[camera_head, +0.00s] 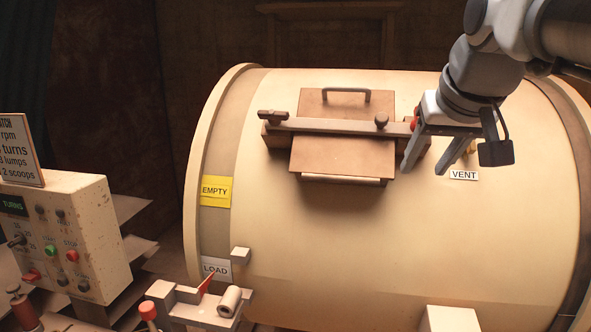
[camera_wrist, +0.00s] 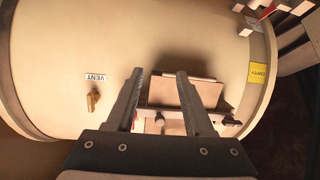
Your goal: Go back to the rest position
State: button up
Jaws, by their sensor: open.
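My gripper (camera_head: 411,152) is open in front of the upper right part of a large cream drum, near the right end of the hatch bar. The wrist view shows its two spread fingers (camera_wrist: 156,78) with nothing between them at the tips. The drum (camera_head: 330,240) lies on its side. Its brown hatch (camera_head: 342,155) has a handle on top and a bar (camera_head: 340,125) across it with dark knobs. A red knob at the bar's right end is partly hidden by my gripper. Whether my gripper touches the bar is unclear.
A brass vent valve (camera_wrist: 93,100) sits by the VENT label (camera_head: 464,175). A control box (camera_head: 65,235) with buttons stands at left. A latch fixture with a red pointer (camera_head: 205,283) is at the bottom. Yellow EMPTY (camera_head: 216,191) and white LOAD (camera_head: 215,268) labels mark the drum's left.

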jog(key=s+a+f+g+b, duration=0.1)
jog(key=s+a+f, duration=0.1)
jog(key=s+f, duration=0.6)
jog(key=s+a+f+n+g+b, duration=0.1)
jog(key=s+a+f, duration=0.2)
jog(key=s+f, duration=0.4)
notch_tip(320, 180, down, 8)
jog(key=shift+s+a+f, duration=0.15)
jog(key=shift+s+f, duration=0.1)
jog(key=shift+s, duration=0.15)
jog(key=shift+w+r, duration=0.1)
